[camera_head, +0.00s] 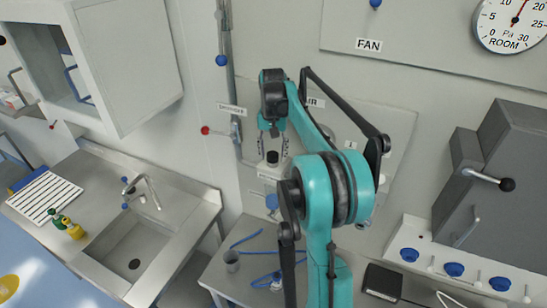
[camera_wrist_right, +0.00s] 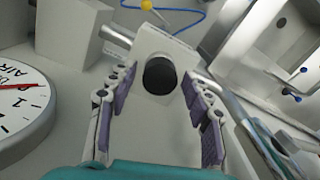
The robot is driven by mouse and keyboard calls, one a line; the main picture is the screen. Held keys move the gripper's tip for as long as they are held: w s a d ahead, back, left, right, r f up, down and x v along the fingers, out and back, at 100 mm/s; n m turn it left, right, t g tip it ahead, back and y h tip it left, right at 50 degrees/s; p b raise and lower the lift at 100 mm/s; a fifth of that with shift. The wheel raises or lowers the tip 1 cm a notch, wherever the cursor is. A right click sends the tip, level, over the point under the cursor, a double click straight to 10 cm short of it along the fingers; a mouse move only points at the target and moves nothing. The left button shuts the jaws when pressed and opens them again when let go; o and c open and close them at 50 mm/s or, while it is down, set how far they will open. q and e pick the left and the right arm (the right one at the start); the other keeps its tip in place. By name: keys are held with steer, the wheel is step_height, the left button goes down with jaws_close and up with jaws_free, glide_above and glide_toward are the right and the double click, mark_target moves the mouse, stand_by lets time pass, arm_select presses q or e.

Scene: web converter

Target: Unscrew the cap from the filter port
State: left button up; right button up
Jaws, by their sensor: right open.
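The black round cap (camera_wrist_right: 160,75) sits on the end of the pale filter port (camera_wrist_right: 152,40) in the right wrist view. In the head view the cap (camera_head: 272,158) shows small and dark at the wall panel, just below my right gripper (camera_head: 273,147). My right gripper is open, with its purple-padded fingers on either side of the cap in the wrist view. Gaps show between the pads and the cap, and I cannot tell how far the tips are from it in depth. My left gripper is not in view.
A round gauge (camera_wrist_right: 22,105) is at the left of the wrist view. A sink (camera_head: 138,247) stands left, and a grey cabinet (camera_head: 497,170) stands right. A red-knobbed lever (camera_head: 206,130) is left of the gripper.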

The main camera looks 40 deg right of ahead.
steer(key=m, duration=0.4)
stand_by(0.3)
steer(key=shift+m, duration=2.1)
steer(key=m, duration=0.4)
steer(key=shift+c, duration=0.3)
